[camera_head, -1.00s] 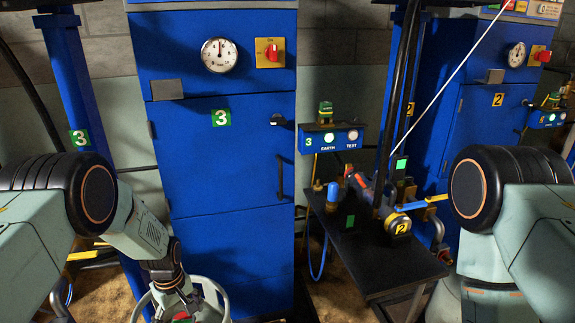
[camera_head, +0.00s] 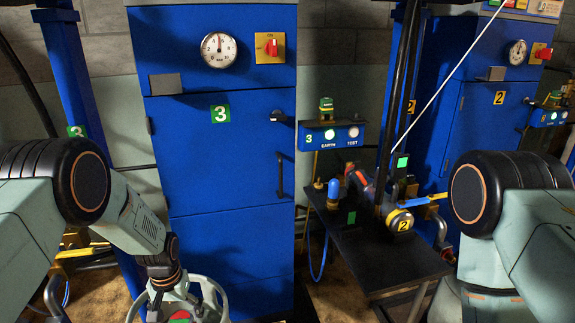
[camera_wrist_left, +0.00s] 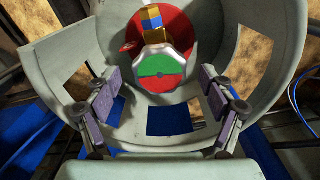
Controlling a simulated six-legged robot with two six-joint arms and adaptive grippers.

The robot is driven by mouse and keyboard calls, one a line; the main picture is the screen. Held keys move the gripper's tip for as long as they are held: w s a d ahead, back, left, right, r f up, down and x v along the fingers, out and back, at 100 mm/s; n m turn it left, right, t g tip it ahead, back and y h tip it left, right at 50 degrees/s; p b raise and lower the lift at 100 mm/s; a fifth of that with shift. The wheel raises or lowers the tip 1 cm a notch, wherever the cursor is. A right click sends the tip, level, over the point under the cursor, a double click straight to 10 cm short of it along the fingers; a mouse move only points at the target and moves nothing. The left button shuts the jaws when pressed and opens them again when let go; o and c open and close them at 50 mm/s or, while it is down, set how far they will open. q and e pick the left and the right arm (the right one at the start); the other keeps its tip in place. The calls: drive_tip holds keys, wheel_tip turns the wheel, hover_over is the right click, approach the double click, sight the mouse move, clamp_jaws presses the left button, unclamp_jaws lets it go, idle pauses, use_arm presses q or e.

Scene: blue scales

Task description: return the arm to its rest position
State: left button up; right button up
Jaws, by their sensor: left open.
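My left arm (camera_head: 140,222) comes in from the left and bends down to the lower left of the head view. My left gripper (camera_head: 172,300) is at the bottom edge there, partly cut off. In the left wrist view its two fingers (camera_wrist_left: 160,92) stand wide apart, on either side of a silver knob with a green and red face (camera_wrist_left: 161,70). I see no contact between fingers and knob. My right arm (camera_head: 515,215) shows at the right edge; its gripper is out of view.
A pale grey curved guard (camera_wrist_left: 262,75) surrounds the knob; its rim shows in the head view (camera_head: 222,300). A blue cabinet marked 3 (camera_head: 230,165) stands behind. A black bench (camera_head: 375,250) with fittings is to the right. A blue post (camera_head: 72,75) stands at left.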

use_arm(q)
drive_tip(key=shift+m+b, duration=0.95)
drive_tip(key=shift+m, duration=1.15)
drive_tip(key=shift+s, duration=0.1)
